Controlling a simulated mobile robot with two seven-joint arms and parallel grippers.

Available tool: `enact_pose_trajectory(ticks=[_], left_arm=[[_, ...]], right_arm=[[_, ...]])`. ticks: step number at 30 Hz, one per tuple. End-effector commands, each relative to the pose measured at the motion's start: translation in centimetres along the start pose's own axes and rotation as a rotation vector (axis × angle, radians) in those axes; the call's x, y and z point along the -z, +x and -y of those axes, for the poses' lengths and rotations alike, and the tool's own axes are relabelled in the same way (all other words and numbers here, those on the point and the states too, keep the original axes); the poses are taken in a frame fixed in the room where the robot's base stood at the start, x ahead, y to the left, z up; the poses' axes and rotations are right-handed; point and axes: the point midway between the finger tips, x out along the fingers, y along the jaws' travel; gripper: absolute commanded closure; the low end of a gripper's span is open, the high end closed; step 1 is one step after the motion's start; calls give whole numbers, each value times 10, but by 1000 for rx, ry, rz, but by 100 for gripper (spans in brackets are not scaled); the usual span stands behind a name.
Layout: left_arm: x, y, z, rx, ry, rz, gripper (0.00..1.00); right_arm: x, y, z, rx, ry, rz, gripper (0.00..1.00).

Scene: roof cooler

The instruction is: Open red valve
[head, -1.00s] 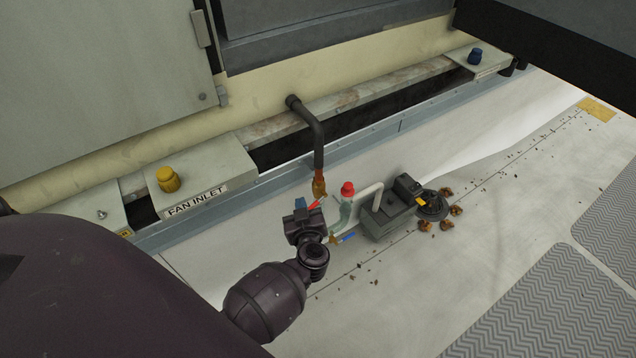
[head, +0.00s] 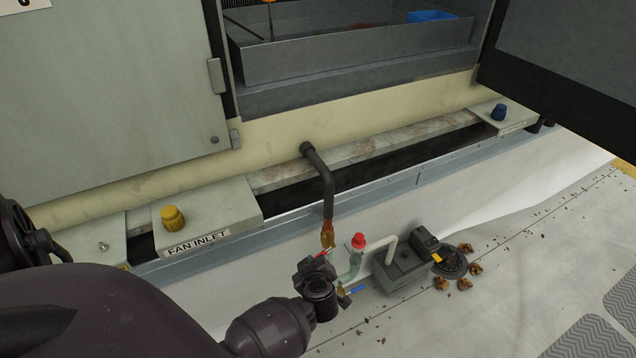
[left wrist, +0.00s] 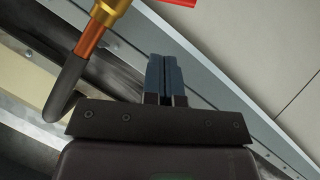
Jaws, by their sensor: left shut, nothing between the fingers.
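The red valve lever (head: 321,252) is on the brass valve below the dark bent pipe (head: 322,178). In the left wrist view the red lever (left wrist: 178,2) shows only at the top edge, and the brass valve body (left wrist: 110,8) is at the upper left. My left gripper (head: 314,268) is just in front of the valve; its fingertips are hidden in the head view. In the left wrist view its two blue-grey fingers (left wrist: 164,62) are shut together and empty, pointing up the picture below the lever, apart from it. My right gripper is not in view.
Close right of the gripper are a red-capped fitting (head: 359,241), a blue lever (head: 354,289) and a grey pump box (head: 405,270). Brown leaf clumps (head: 463,266) lie beyond. A steel tray (head: 350,55) and the FAN INLET ledge (head: 205,215) stand behind.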

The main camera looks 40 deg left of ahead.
Motion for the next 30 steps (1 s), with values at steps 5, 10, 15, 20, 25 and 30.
enact_pose_trajectory(ticks=[5,10,15,20,25,30], left_arm=[[-4,34,6,6,8,1,100],[-22,48,6,6,8,3,100],[-28,56,3,3,4,1,100],[-28,58,0,0,0,0,100],[-28,57,-1,-1,-1,-1,100],[-28,58,0,-2,-2,-1,100]], right_arm=[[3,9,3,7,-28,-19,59],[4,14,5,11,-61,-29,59],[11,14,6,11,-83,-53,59],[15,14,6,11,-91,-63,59],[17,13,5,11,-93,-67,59],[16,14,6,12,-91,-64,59]])
